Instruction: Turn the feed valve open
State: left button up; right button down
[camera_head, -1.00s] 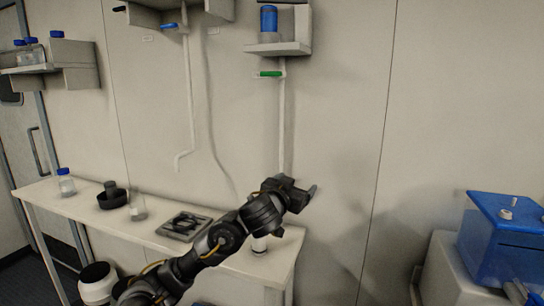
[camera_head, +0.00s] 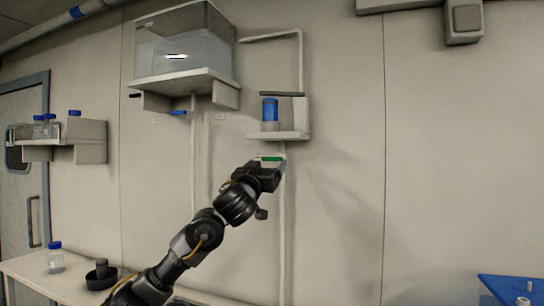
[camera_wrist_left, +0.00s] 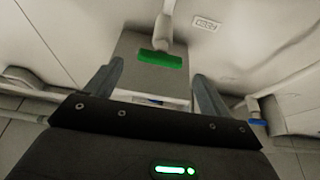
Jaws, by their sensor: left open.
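The valve with a green handle (camera_head: 272,159) sits on the white vertical pipe below the small wall shelf; I take it as the feed valve. Its handle lies horizontal in the head view. My left gripper (camera_head: 270,174) is just below the handle and partly covers the pipe there. In the left wrist view, the green handle (camera_wrist_left: 160,59) appears ahead, between the two spread fingers (camera_wrist_left: 157,70). The fingers are open and empty; whether they touch the handle cannot be told. My right gripper is in neither current view.
A blue-handled valve (camera_head: 178,113) hangs under the clear tank (camera_head: 185,45) to the left. A bench (camera_head: 25,268) with a bottle stands lower left.

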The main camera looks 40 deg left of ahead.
aim_at(271, 160)
pick_arm(q)
jog(key=p+x, duration=0.2)
jog(key=x, duration=0.3)
jog(key=shift+r, duration=0.15)
jog(key=shift+w+a, duration=0.1)
jog(key=shift+w, duration=0.25)
jog(key=shift+c, duration=0.3)
jog(key=c, duration=0.9)
